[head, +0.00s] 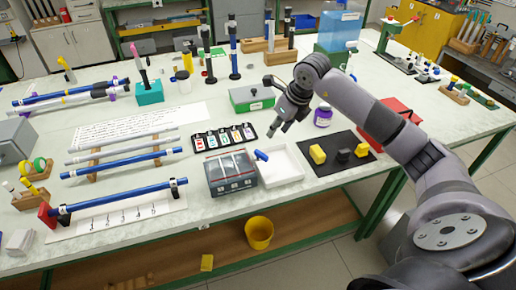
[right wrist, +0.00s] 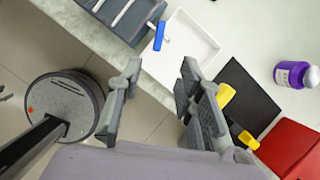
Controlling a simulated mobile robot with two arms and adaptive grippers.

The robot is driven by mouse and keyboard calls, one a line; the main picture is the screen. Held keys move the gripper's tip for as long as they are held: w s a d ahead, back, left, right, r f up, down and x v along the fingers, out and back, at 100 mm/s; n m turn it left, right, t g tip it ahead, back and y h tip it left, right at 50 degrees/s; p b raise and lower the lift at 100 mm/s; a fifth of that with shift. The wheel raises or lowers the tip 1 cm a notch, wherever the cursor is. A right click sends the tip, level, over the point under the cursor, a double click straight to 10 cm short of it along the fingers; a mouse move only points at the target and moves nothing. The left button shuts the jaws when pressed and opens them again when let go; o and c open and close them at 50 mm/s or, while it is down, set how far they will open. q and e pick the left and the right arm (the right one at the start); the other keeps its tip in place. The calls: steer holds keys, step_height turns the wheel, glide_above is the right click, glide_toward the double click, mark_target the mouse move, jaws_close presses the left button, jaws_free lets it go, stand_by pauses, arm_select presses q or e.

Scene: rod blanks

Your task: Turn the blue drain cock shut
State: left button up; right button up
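The blue drain cock (head: 261,155) sits at the right side of a dark grey box with a clear top (head: 231,172), by the left edge of a white tray (head: 281,166). In the right wrist view the blue cock (right wrist: 160,36) shows at the top middle, its handle reaching over the tray's edge. My right gripper (head: 279,130) is above the table, behind and right of the cock in the head view. Its fingers (right wrist: 160,72) are apart with nothing between them, and the cock is beyond their tips. My left gripper is not in view.
A black mat (head: 332,160) with yellow and dark blocks lies right of the tray. A purple-labelled jar (head: 323,116), a green box (head: 251,98) and a red case (head: 389,120) stand near. A yellow bucket (head: 259,232) is below the table's front edge.

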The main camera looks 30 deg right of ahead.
mark_target(261, 153)
steer(key=p+x, duration=0.3)
steer(key=x, duration=1.2)
jaws_close()
